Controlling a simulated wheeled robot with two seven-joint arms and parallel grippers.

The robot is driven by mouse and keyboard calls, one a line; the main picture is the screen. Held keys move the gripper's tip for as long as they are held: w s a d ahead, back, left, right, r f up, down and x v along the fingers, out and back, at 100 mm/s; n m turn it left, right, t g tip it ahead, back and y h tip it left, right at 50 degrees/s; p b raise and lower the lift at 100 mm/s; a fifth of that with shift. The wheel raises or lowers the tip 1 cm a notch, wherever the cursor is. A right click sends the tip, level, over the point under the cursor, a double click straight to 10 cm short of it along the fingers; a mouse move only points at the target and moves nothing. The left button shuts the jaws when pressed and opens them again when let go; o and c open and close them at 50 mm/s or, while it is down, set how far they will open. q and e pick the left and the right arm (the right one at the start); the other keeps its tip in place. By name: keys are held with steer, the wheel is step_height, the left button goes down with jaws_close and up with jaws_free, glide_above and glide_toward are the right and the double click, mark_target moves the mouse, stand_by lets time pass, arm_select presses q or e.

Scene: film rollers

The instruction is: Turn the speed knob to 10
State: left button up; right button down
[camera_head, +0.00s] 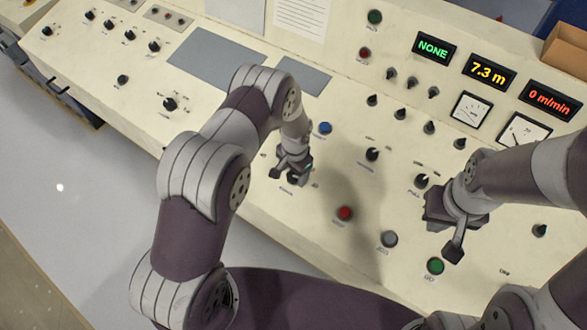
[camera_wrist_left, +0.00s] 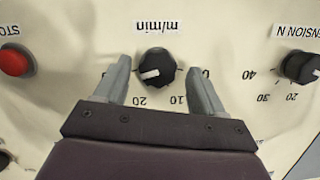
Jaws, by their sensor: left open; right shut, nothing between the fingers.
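The speed knob (camera_wrist_left: 156,63) is black with a white pointer, under an upside-down "m/min" label (camera_wrist_left: 157,26) in the left wrist view. Its pointer faces lower left in that view, toward the 20 side; the exact reading is unclear. Upside-down 20 and 10 marks show below it, and a 0 is partly covered by a finger. My left gripper (camera_wrist_left: 158,66) is open, one finger on each side of the knob with gaps visible. In the head view my left gripper (camera_head: 284,177) hides the knob. My right gripper (camera_head: 447,232) is shut and empty above the panel's right side.
A red STOP button (camera_wrist_left: 15,62) and a TENSION N knob (camera_wrist_left: 302,67) flank the speed knob. In the head view the red button (camera_head: 345,213), grey button (camera_head: 389,239) and green button (camera_head: 435,266) lie between the arms. A display (camera_head: 551,99) reads 0 m/min.

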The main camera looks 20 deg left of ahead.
arm_select(q)
steer(key=shift+s+f, duration=0.1)
steer(key=shift+s, duration=0.4)
steer(key=shift+w, duration=0.2)
steer(key=c, duration=1.1)
arm_select(e)
steer(key=shift+s+r, duration=0.15)
steer(key=shift+s, duration=0.2)
arm_select(q)
steer(key=shift+o, duration=0.2)
